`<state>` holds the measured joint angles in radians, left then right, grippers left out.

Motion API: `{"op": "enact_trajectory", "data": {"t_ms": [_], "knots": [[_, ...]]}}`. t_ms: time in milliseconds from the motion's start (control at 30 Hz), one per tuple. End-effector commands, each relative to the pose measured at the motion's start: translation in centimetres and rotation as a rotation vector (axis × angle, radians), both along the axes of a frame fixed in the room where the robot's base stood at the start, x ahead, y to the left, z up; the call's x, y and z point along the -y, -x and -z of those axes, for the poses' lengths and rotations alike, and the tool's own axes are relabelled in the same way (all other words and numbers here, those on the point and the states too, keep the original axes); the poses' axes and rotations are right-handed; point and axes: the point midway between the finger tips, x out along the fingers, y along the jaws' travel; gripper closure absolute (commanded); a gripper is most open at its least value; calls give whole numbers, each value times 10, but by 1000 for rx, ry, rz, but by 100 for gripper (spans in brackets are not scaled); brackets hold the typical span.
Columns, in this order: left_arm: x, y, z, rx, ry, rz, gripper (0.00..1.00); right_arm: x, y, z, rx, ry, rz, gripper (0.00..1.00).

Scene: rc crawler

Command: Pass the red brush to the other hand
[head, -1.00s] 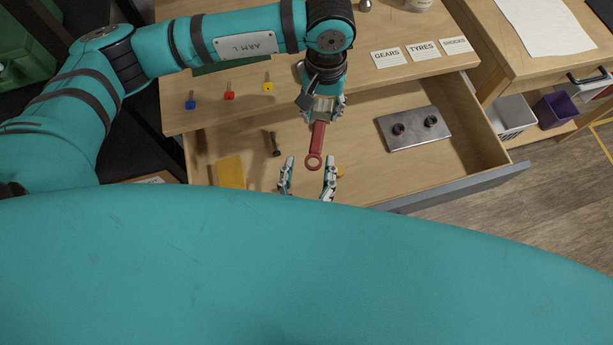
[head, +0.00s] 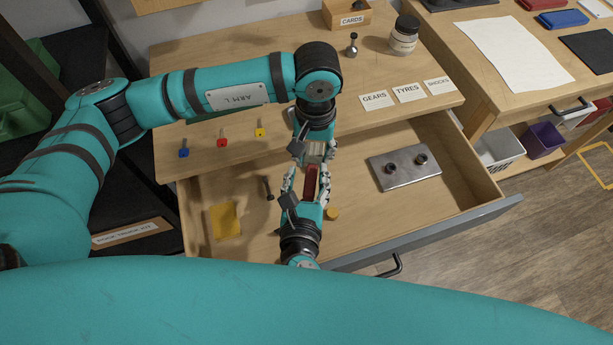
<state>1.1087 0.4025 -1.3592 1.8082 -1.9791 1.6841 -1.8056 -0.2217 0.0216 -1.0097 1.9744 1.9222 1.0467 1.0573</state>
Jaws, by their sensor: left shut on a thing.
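The red brush (head: 311,182) hangs over the open drawer and points down in the head view. My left gripper (head: 316,152) is shut on its upper end. My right gripper (head: 308,184) comes up from below, with its fingers on either side of the brush's lower part. The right fingers look apart, with the brush between them. The brush's lower end is hidden by the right gripper, and I cannot tell whether a right finger touches it.
The open drawer (head: 450,180) holds a metal plate with two knobs (head: 405,170), a yellow sheet (head: 225,220) and a dark bolt (head: 268,188).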

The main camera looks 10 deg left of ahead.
Motion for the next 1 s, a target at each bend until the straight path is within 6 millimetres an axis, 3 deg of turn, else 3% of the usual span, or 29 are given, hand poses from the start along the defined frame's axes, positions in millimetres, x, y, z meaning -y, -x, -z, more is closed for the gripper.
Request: {"op": "enact_trajectory", "data": {"t_ms": [67, 300, 367, 400, 600, 867, 1000], "knots": [[0, 0, 0, 0, 0, 0, 94, 0, 0, 0, 0, 0, 0, 68], [1, 0, 0, 1, 4, 1, 94, -2, 1, 0, 0, -2, -4, 99], [2, 0, -1, 1, 6, 1, 94, -2, 1, -1, 1, -3, -6, 100], [2, 0, -1, 1, 7, 1, 60, -3, 1, -1, 1, -4, -7, 100], [2, 0, -1, 1, 6, 2, 35, -2, 1, -1, 1, -4, -6, 100], [1, 0, -1, 1, 2, 1, 35, -1, 1, 0, 1, -1, -3, 100], [1, -1, -12, 2, 4, 1, 35, 0, 0, 0, 1, 0, -1, 100]]}}
